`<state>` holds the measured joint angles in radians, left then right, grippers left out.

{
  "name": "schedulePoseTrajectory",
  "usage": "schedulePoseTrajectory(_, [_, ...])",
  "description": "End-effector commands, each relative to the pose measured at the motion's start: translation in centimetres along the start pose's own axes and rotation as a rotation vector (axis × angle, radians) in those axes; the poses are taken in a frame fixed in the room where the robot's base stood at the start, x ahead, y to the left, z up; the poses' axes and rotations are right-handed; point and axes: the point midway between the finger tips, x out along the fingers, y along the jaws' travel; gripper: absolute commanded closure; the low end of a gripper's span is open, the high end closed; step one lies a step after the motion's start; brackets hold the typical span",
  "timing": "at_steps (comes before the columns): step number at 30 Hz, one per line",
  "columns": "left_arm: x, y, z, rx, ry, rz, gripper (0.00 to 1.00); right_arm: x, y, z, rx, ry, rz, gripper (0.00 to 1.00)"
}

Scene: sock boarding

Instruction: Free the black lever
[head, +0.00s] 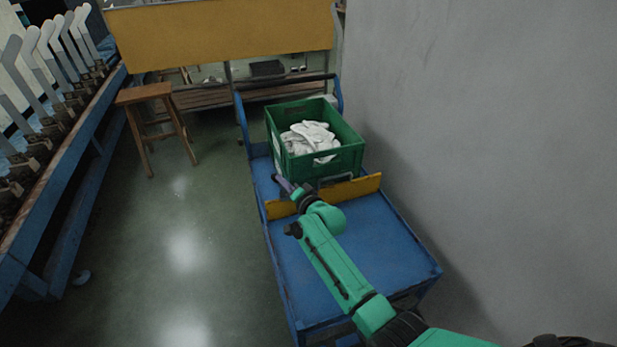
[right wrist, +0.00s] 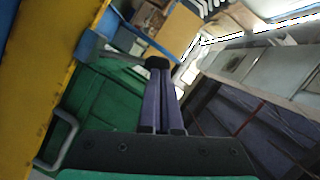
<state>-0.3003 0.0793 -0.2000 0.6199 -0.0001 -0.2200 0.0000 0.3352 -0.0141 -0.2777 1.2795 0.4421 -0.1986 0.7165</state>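My right gripper (head: 281,184), with purple fingers, is at the left end of the yellow crossboard on the blue cart, just in front of the green crate. In the right wrist view its fingers (right wrist: 160,80) lie close together with a narrow slit between them. A black knob, which looks like the black lever (right wrist: 158,62), is at their tips, and the fingers appear shut on it. A grey bar runs from the left towards the knob. In the head view the lever (head: 275,178) is only a small dark spot at the fingertips. My left gripper is not in view.
The green crate (head: 350,158) holds white socks (head: 311,139) on the blue cart (head: 385,240), behind the yellow crossboard (head: 350,190). A grey wall (head: 480,130) stands close on the right. A wooden stool (head: 145,93) and a rack of sock boards (head: 30,45) are on the left.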

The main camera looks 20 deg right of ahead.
Motion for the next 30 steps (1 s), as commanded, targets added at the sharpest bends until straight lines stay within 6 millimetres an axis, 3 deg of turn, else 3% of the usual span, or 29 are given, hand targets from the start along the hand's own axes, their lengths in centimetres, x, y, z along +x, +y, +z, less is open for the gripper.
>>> schedulePoseTrajectory(3, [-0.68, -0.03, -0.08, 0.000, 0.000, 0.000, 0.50, 0.08, -0.16, 0.25, -0.059, 0.000, 0.020, 1.00])
schedulePoseTrajectory(30, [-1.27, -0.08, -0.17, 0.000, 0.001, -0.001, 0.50, 0.21, -0.09, 0.58, -0.052, 0.001, 0.017, 1.00])
